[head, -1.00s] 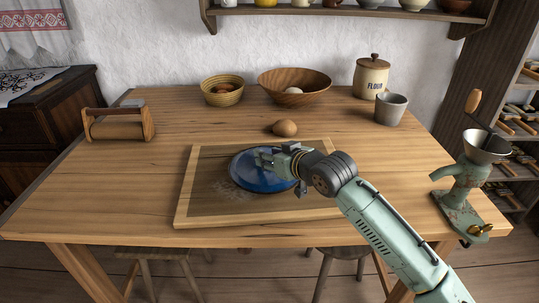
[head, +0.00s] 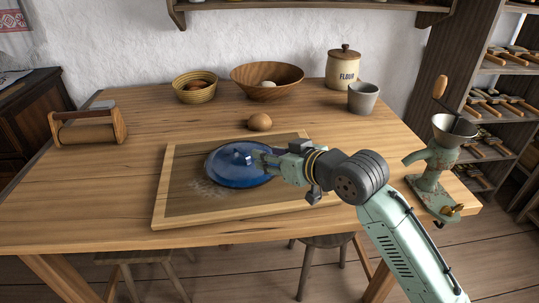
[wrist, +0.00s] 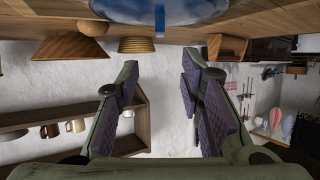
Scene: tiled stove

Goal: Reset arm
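My gripper (head: 262,158) is at the right part of a round, glossy blue lid-like object (head: 222,170) on the wood-framed board. In the wrist view my gripper (wrist: 160,80) has its two purple-padded fingers wide apart with nothing between them. That view is upside down, and the blue object (wrist: 185,12) shows at its top edge, beyond the fingertips. Whether my gripper touches the blue object cannot be told.
The framed board (head: 170,195) lies on the wooden table (head: 120,160). An egg-like brown item (head: 259,122) sits behind it. A basket (head: 195,90), wooden bowl (head: 266,76), flour jar (head: 343,70) and grey cup (head: 363,98) stand farther back. A grinder (head: 437,160) is at right.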

